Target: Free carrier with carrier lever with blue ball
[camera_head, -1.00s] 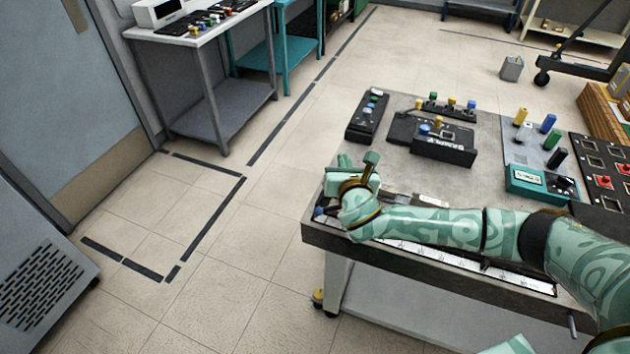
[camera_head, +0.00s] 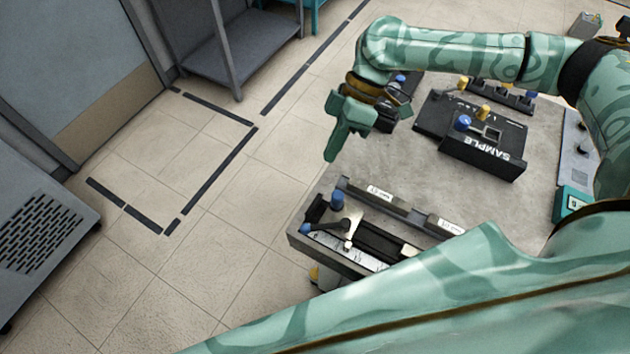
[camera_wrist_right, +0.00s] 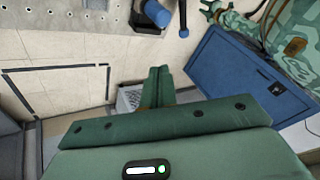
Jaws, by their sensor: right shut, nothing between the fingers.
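The carrier (camera_head: 372,240), a dark unit with a pale lever (camera_head: 350,232), lies at the table's near left corner. A blue ball (camera_head: 305,228) shows at its left end, by an upright blue knob (camera_head: 337,200). In the right wrist view the blue ball (camera_wrist_right: 183,33) hangs at the table edge beside the blue knob (camera_wrist_right: 152,15). My right gripper (camera_head: 333,152) is shut and empty, above and behind the carrier, touching nothing. A green claw-like shape (camera_wrist_right: 214,12), perhaps my left gripper, is too small to read. My arm hides the carrier's right part.
The table top (camera_head: 400,165) is bare in its middle. A black SAMPLE box (camera_head: 482,155) and other knobbed units stand further back. A slotted dark rail (camera_head: 385,205) lies just behind the carrier. Taped floor (camera_head: 185,140) is open at left.

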